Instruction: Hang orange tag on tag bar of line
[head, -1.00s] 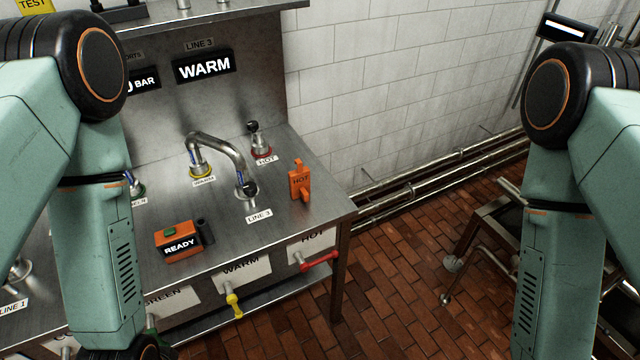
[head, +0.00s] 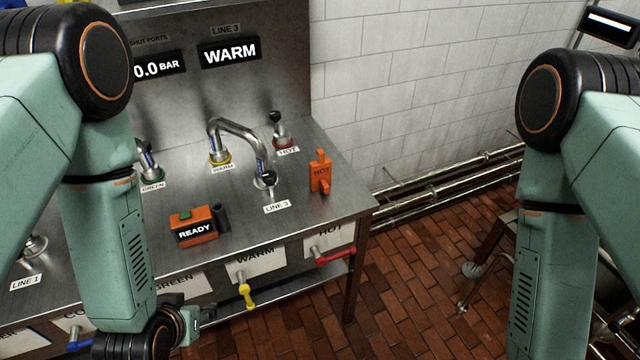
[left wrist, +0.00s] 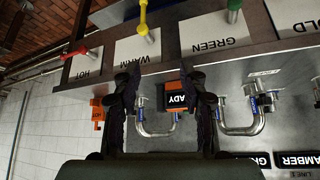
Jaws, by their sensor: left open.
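An orange tag marked HOT (head: 320,172) stands upright on the right part of the steel bench; it also shows in the left wrist view (left wrist: 98,114), upside down. A bent pipe (head: 240,128) links the WARM port to the LINE 3 port, left of the tag. I cannot tell which part is the tag bar. My left gripper (left wrist: 165,76) is open and empty, its two dark fingers apart in the left wrist view. In the head view, my left wrist is low in front of the bench, well left of the tag. My right gripper is out of view.
An orange box reading READY (head: 194,227) sits on the bench (head: 300,222). Below the front edge are a yellow handle (head: 246,294) and a red handle (head: 335,255). A display (head: 230,52) reads WARM.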

